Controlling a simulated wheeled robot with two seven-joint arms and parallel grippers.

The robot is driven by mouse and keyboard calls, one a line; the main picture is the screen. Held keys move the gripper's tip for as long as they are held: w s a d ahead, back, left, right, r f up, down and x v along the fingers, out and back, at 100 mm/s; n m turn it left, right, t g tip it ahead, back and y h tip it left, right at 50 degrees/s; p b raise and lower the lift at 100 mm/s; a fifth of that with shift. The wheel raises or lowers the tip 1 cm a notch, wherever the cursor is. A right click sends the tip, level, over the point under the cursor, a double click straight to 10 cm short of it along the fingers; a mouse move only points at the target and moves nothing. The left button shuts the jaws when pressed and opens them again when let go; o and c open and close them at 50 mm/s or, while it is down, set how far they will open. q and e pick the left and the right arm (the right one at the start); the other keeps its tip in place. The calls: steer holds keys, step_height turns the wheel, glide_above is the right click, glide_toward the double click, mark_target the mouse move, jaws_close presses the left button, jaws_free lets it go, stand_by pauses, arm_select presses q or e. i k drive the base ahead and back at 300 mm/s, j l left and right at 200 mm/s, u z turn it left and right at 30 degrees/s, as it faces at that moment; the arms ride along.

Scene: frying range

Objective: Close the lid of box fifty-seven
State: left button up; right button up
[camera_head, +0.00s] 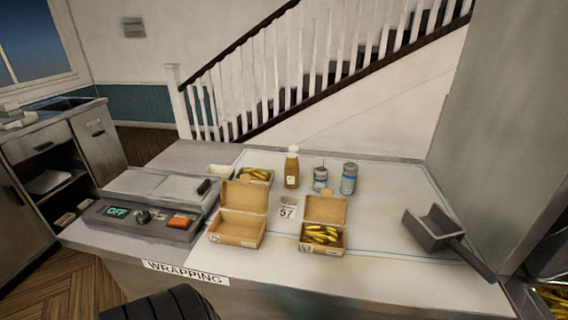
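Two cardboard boxes stand on the counter with their lids raised. The left box (237,231) looks empty inside. The right box (322,249) holds several yellow fry-like pieces (320,234). A small card reading 57 (287,212) stands between and slightly behind them. Each box has a small front label, but I cannot read either number surely, so I cannot tell by label which is box fifty-seven.
A machine (144,219) with an OFF display and orange button is left of the boxes. Behind are a sauce bottle (292,169), two cans (320,180) (348,179) and a tray with yellow pieces (255,176). A metal scoop (434,231) lies right. Counter between is clear.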

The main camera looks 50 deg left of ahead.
mark_target(325, 208)
steer(key=u, duration=1.2)
